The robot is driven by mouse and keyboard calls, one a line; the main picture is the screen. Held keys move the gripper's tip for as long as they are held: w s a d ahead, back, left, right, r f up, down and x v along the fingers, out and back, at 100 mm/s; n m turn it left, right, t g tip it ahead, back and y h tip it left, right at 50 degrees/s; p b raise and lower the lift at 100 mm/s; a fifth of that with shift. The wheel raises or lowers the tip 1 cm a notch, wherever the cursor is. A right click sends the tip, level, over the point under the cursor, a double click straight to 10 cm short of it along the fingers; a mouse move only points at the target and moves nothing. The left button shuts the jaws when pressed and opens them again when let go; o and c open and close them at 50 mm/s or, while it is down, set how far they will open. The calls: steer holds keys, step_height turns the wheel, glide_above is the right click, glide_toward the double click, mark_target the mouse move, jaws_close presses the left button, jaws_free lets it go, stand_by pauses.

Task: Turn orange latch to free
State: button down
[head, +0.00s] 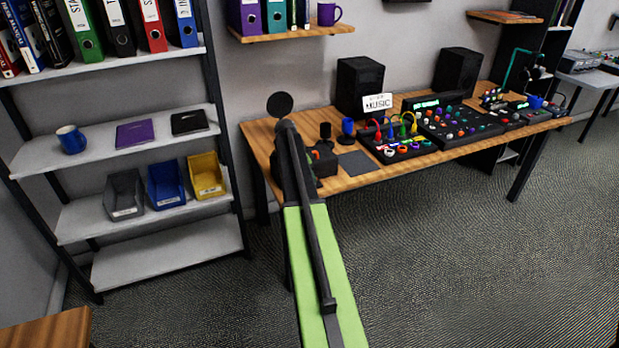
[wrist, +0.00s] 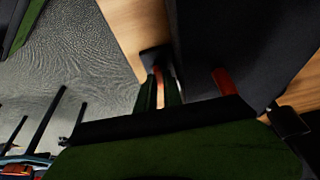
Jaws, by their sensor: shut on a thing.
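The strip stands beside a large dark box (wrist: 215,40) on the wooden desk. A second red-orange bar (wrist: 223,82) shows against the box to the right, apart from the fingers. In the head view, a dark box (head: 325,162) with a small orange-red spot sits at the desk's left end. My arm covers the gripper there, and the latch cannot be made out.
A shelf rack (head: 140,222) with bins stands at left. The carpet before the desk is clear.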

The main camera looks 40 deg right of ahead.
steer(key=shift+w+a, duration=0.15)
steer(key=shift+w, duration=0.25)
steer(key=c, duration=1.6)
jaws_free()
steer(key=shift+o, duration=0.6)
steer(key=shift+s, duration=0.1)
steer(key=shift+r, duration=0.1)
steer(key=p+v, duration=1.6)
steer(key=v, duration=0.1)
steer(key=shift+s, duration=0.15)
steer(key=shift+a, duration=0.1)
